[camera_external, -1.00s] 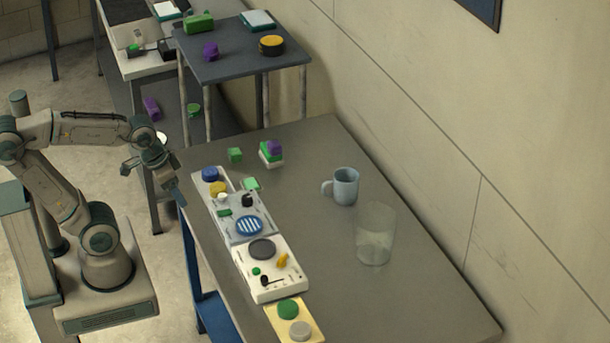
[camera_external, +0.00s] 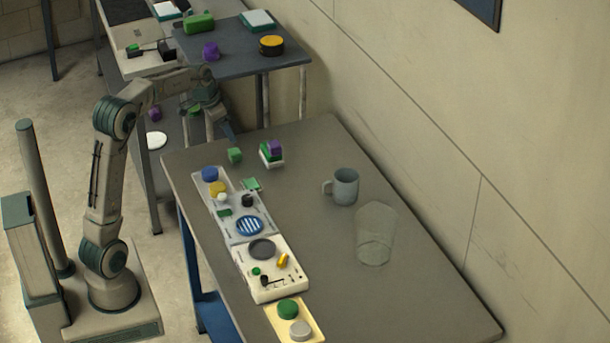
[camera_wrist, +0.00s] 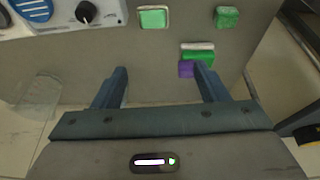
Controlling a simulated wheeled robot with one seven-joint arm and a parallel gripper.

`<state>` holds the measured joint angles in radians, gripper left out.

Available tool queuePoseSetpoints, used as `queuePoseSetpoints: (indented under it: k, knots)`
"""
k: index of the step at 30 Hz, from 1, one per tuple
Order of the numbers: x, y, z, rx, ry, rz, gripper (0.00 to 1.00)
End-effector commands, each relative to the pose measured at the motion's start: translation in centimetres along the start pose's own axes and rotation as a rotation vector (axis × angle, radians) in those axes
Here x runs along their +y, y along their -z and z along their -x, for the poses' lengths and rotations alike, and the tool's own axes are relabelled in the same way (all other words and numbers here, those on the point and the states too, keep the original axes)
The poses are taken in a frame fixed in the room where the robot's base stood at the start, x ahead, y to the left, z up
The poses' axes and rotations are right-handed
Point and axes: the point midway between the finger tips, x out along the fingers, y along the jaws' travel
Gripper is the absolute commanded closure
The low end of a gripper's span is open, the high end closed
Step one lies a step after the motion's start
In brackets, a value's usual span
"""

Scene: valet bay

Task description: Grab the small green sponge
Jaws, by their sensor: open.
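Several small green items lie at the far end of the table, and I cannot tell for sure which is the sponge. A green block (camera_external: 235,155) stands alone near the far left edge; it also shows in the wrist view (camera_wrist: 227,17). A flat light-green piece (camera_external: 251,184) lies by the panels; it shows pale-edged in the wrist view (camera_wrist: 154,17). A white, green and purple stack (camera_external: 271,154) stands to the right of the block; its purple part is partly behind a finger in the wrist view (camera_wrist: 197,52). My gripper (camera_external: 230,133) is open and empty above the table's far end.
Control panels (camera_external: 262,288) with knobs line the table's left side. A dark side table (camera_external: 238,62) stands behind. The table's middle is clear.

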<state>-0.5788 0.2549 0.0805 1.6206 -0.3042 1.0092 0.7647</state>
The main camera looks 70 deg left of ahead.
Motion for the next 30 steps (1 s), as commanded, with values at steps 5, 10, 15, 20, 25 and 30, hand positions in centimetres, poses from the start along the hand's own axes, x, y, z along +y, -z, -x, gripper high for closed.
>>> queuePoseSetpoints:
  k: [5,10,15,20,25,30]
  knots:
    - [-8.6,-0.6,-4.4,0.015,0.012,-0.003,0.33]
    - [-13.1,-1.4,-6.3,0.027,0.020,-0.018,0.33]
    - [-14.3,-1.6,-7.5,0.030,0.021,-0.024,0.33]
    - [-14.3,-1.4,-10.3,0.028,0.019,-0.024,0.33]
    - [-14.3,-1.3,-13.5,0.028,0.019,-0.024,0.33]
    - [-14.4,-1.2,-15.1,0.030,0.021,-0.024,0.33]
